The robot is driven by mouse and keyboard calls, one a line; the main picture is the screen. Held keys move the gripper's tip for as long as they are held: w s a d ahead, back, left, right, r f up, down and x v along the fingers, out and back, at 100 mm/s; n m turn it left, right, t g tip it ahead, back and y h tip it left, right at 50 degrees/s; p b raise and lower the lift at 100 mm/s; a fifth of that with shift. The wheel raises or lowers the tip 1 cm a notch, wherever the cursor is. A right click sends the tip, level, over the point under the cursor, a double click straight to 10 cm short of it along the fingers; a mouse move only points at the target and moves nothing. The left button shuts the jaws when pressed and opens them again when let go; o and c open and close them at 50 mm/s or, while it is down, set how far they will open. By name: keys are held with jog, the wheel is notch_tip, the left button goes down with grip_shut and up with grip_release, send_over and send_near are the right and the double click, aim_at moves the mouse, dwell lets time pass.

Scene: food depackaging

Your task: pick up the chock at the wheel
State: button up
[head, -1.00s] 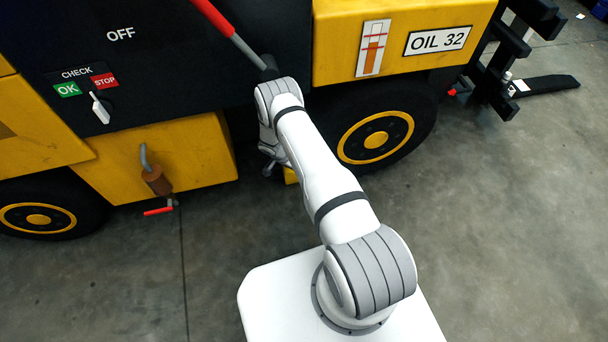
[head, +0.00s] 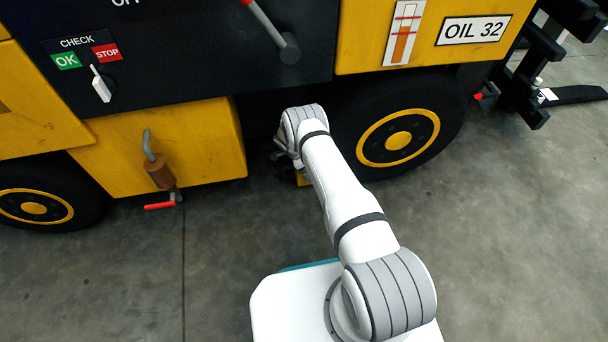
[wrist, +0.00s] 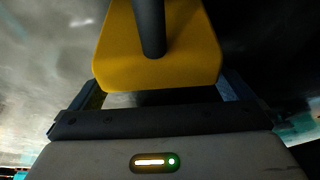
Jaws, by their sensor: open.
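The yellow chock (wrist: 158,62) fills the upper middle of the wrist view, with a dark upright post (wrist: 151,25) on it. In the head view only a small yellow part of the chock (head: 303,179) shows on the floor beside the front wheel (head: 398,138); my arm hides most of it. My gripper (wrist: 162,88) is open, with one finger on each side of the chock's near end. I cannot tell whether the fingers touch it. In the head view my gripper (head: 284,153) is partly hidden behind my wrist.
The yellow and black truck stands close behind my gripper. A red-handled lever (head: 268,25) sticks out above my wrist. A brown valve with a red handle (head: 160,178) hangs low at the left. Forks (head: 560,95) lie at the far right. The concrete floor (head: 520,220) in front is clear.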

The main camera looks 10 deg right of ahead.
jog(key=x, duration=0.2)
jog(key=shift+d+f+b, duration=0.1)
jog(key=shift+f+b, duration=0.15)
jog(key=shift+b, duration=0.05)
jog(key=shift+r, duration=0.1)
jog(key=shift+c, duration=0.3)
jog(key=c, duration=1.4)
jog(key=shift+c, duration=0.3)
jog(key=shift+r, duration=0.1)
